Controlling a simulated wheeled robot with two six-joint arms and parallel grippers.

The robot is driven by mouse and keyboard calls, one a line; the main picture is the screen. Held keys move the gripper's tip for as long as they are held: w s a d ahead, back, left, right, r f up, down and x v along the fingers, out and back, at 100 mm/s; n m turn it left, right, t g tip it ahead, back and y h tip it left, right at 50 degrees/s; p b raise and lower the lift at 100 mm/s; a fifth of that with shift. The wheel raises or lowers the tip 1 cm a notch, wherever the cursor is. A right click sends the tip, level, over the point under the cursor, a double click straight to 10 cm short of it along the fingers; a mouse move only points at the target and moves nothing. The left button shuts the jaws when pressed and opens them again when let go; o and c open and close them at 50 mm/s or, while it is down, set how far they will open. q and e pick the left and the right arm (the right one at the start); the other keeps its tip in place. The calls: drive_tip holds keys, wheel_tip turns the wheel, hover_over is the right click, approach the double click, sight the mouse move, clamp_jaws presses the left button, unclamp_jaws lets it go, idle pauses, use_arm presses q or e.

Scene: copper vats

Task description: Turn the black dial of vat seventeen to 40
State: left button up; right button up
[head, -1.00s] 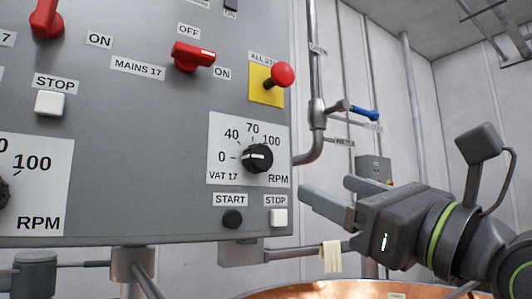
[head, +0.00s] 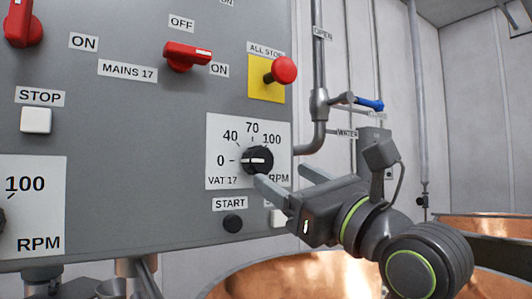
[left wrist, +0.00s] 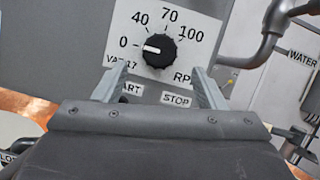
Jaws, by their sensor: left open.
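The black dial (head: 257,160) of vat 17 sits on a white scale plate (head: 220,143) marked 0, 40, 70, 100 and RPM. Its white pointer line points left, at 0. The left wrist view also shows the dial (left wrist: 159,50) with its pointer toward 0. My left gripper (head: 281,173) is open and empty. Its fingers reach toward the panel just below and to the right of the dial in the head view. In the left wrist view the dial lies above and between the two fingertips, and neither finger visibly grips it. My right gripper is not in view.
Close by on the grey panel are a black START button (head: 232,223), a white STOP button (head: 277,217), a red all-stop knob (head: 281,70) and a red mains switch (head: 187,57). Pipes (head: 319,104) with a blue-handled valve (head: 368,103) stand right of the panel. Copper vats (head: 300,275) are below.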

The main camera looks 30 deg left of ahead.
sight(262, 162)
use_arm(q)
drive_tip(key=p+x, duration=0.1)
drive_tip(key=x, duration=0.5)
drive_tip(key=shift+a+p, duration=0.2)
drive_tip(key=shift+p, duration=0.15)
drive_tip(key=shift+c, duration=0.5)
drive_tip(key=c, duration=0.9)
drive_tip(key=shift+r+m+t+p, duration=0.2)
drive_tip(key=shift+m+t+p, duration=0.1)
drive_tip(key=shift+m+p, duration=0.55)
drive_tip(key=m+t+h+p, duration=0.1)
drive_tip(key=m+t+p, duration=0.1)
drive_tip(key=m+p, duration=0.1)
drive_tip(key=m+t+h+p, duration=0.1)
drive_tip(key=m+p, duration=0.2)
drive_tip(key=m, duration=0.2)
drive_tip(key=shift+s+r+t, duration=0.15)
drive_tip(key=shift+t, duration=0.25)
drive_tip(key=shift+f+m+t+h+p, duration=0.2)
drive_tip(key=shift+m+t+h+p, duration=0.5)
drive_tip(key=shift+m+p, duration=0.85)
